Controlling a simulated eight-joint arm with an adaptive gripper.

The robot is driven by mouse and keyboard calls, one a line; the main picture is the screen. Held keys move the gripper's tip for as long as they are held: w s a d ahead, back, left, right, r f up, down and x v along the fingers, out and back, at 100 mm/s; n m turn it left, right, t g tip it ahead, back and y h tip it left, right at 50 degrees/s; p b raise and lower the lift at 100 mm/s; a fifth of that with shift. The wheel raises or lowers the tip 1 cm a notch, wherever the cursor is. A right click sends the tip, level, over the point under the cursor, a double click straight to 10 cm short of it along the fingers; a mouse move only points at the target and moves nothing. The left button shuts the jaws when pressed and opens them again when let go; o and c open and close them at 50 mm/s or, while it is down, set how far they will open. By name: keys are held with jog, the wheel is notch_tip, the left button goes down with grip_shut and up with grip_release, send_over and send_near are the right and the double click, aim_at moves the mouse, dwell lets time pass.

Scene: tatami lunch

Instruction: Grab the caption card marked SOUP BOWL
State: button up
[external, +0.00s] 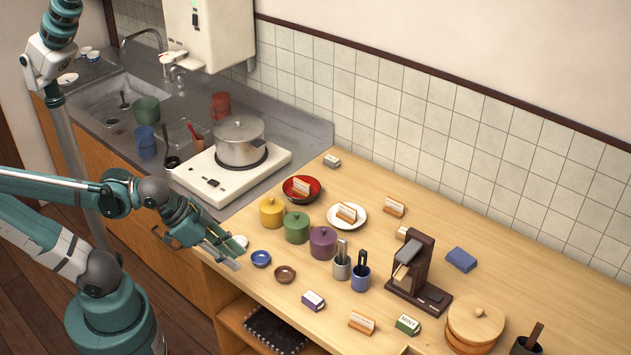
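Several small cards in wooden holders are on the counter, and their lettering is too small to read, so I cannot tell which is marked SOUP BOWL. One card (302,187) stands in the red dish (287,194), and another card (347,212) stands on the white plate (335,223). A third card (394,207) stands behind, near the tiled wall. A fourth card (361,322) stands near the front edge. My gripper (229,256) is over the counter's left front corner, apart from all these cards. Its finger opening is unclear.
Yellow (271,211), green (296,227) and purple (322,242) lidded pots stand between my gripper and the plates. A blue dish (261,258), brown dish (285,274), utensil cups (361,279) and dark brown stand (418,270) occupy the middle. The back right counter is mostly clear.

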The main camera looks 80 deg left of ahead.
jog(key=shift+r, duration=0.1)
jog(key=w+d+r+m+g+p, duration=0.1)
jog(key=w+d+r+p, duration=0.15)
jog(key=w, duration=0.25)
jog(key=w+d+r+m+h+p, duration=0.1)
jog(key=w+p, duration=0.2)
jog(key=w, duration=0.3)
jog(key=w+d+r+m+g+p, duration=0.1)
jog(key=w+d+r+p, duration=0.15)
jog(key=w, duration=0.25)
jog(key=m+g+h+p, duration=0.15)
jog(key=m+p, duration=0.25)
jog(key=p, duration=0.6)
send_near(362, 315)
jog(key=shift+w+d+f+m, duration=0.15)
jog(key=shift+w+f, duration=0.1)
jog(key=shift+f, duration=0.3)
jog(key=shift+w+d+f+m, duration=0.1)
jog(key=shift+w+f+m, duration=0.1)
jog(key=shift+f, duration=0.4)
jog(key=shift+f, duration=0.1)
jog(key=shift+x, duration=1.2)
